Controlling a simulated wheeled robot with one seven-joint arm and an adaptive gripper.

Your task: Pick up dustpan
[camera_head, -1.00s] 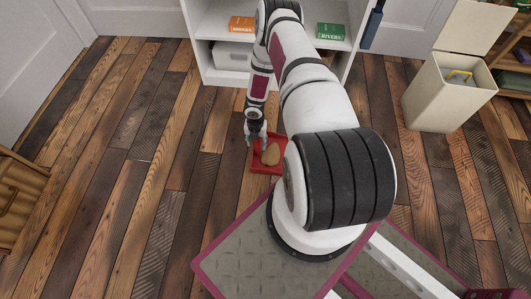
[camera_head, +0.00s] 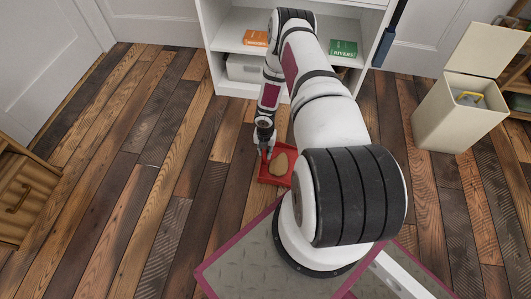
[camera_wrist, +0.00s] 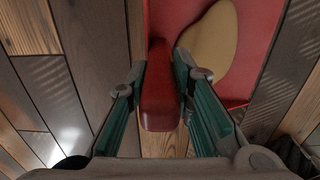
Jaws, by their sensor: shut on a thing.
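The red dustpan (camera_head: 267,178) is in front of the white shelf unit, at or near the plank floor. I cannot tell whether it is clear of the boards. A flat tan piece (camera_head: 281,165) lies in its pan and also shows in the wrist view (camera_wrist: 212,42). My gripper (camera_head: 265,151) is at the dustpan's left side, reaching down from above. In the wrist view my gripper (camera_wrist: 160,70) has its fingers on both sides of the red handle (camera_wrist: 159,100) and is shut on it. The pan (camera_wrist: 165,15) runs off the top of that view.
A white shelf unit (camera_head: 225,60) with an orange book (camera_head: 255,38), a green book (camera_head: 343,48) and a pale box (camera_head: 243,68) stands behind. A cream bin (camera_head: 445,115) with its lid up is at the right. A wooden cabinet (camera_head: 25,190) is at the left. The floor between is clear.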

